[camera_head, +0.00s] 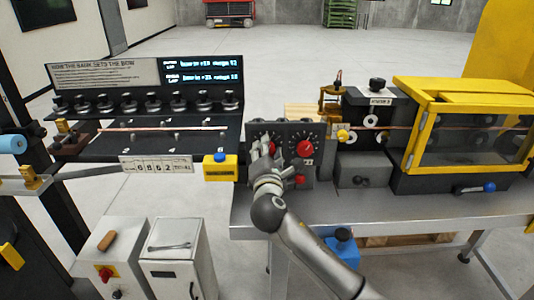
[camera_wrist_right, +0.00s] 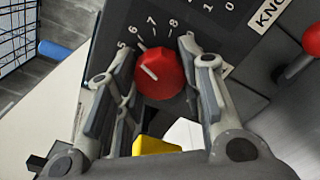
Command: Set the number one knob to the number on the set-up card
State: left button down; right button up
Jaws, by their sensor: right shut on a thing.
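My right gripper (camera_head: 264,152) reaches the dark knob panel (camera_head: 322,130) on the bench and covers its left knob. In the right wrist view my gripper's fingers (camera_wrist_right: 160,55) are on either side of a red round knob (camera_wrist_right: 160,73), shut on it. The knob's white pointer line slants up-left, roughly toward the 5 on the printed scale (camera_wrist_right: 151,20); the exact reading is unclear. A second red knob (camera_head: 304,148) sits uncovered to the right. A lit display (camera_head: 203,72) carries text too small to read surely. I cannot pick out a set-up card. My left gripper is not in view.
Left of the panel stands a black rack (camera_head: 150,140) with a row of knobs, a counter plate (camera_head: 156,165) and a yellow box (camera_head: 220,168). A yellow-framed guard (camera_head: 465,120) stands on the right of the bench. Two grey cabinets (camera_head: 177,258) stand in front.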

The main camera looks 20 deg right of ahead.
jog(key=shift+m, duration=0.6)
jog(key=o, duration=1)
jog(key=shift+o, duration=0.2)
jog(key=shift+s, duration=0.15)
jog(key=v, duration=1.1)
jog(key=shift+s, duration=0.35)
jog(key=shift+a, duration=0.15)
